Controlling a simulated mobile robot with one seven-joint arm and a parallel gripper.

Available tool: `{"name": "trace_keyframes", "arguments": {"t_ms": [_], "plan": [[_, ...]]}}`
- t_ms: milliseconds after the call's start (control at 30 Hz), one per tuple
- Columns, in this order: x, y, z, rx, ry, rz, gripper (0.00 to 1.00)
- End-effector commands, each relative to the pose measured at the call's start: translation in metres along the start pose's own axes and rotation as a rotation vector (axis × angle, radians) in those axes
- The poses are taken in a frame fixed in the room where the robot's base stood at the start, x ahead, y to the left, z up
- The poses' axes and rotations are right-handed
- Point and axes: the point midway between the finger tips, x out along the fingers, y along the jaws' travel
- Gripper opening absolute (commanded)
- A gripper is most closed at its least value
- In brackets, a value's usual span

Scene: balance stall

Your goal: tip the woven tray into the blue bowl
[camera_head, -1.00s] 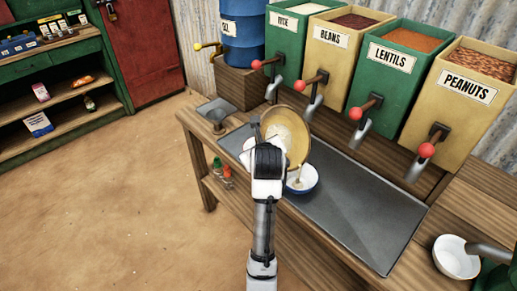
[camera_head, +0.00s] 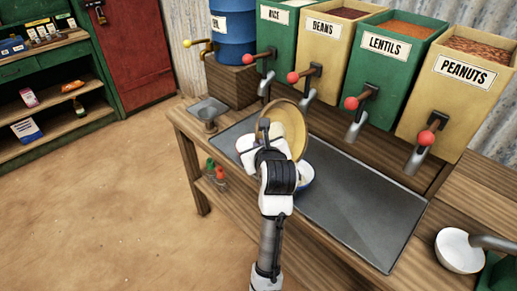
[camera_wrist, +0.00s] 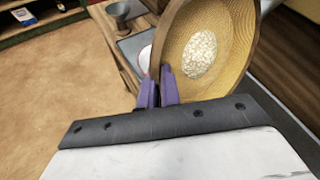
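The round woven tray (camera_head: 290,122) is held steeply tilted above the metal counter top, its inside facing right. The wrist view shows the tray (camera_wrist: 236,85) with a patch of pale grains (camera_wrist: 200,54) on its inner face. My gripper (camera_wrist: 160,88) is shut on the tray's rim with its purple fingers; the fingers are mostly hidden in the head view. The blue bowl (camera_head: 306,178) stands on the counter just below and right of the tray. My gripper and the tray hide most of it, and its contents are unclear.
A metal counter inset (camera_head: 365,212) has free room to the right. Labelled bins with red-knobbed taps stand behind, including lentils (camera_head: 385,60) and peanuts (camera_head: 455,85). A white bowl (camera_head: 459,250) is at the right; a small metal cup (camera_head: 210,115) is at the left.

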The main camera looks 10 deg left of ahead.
Motion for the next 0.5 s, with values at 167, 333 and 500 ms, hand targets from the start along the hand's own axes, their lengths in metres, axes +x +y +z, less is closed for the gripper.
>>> {"name": "trace_keyframes", "arguments": {"t_ms": [167, 333, 500], "plan": [[-0.0020, -0.0016, -0.0029, 0.017, -0.030, -0.002, 0.00], [-0.0045, -0.0033, -0.0034, 0.034, -0.057, -0.002, 0.00], [-0.0067, -0.0046, -0.0043, 0.049, -0.082, -0.002, 0.00]]}}
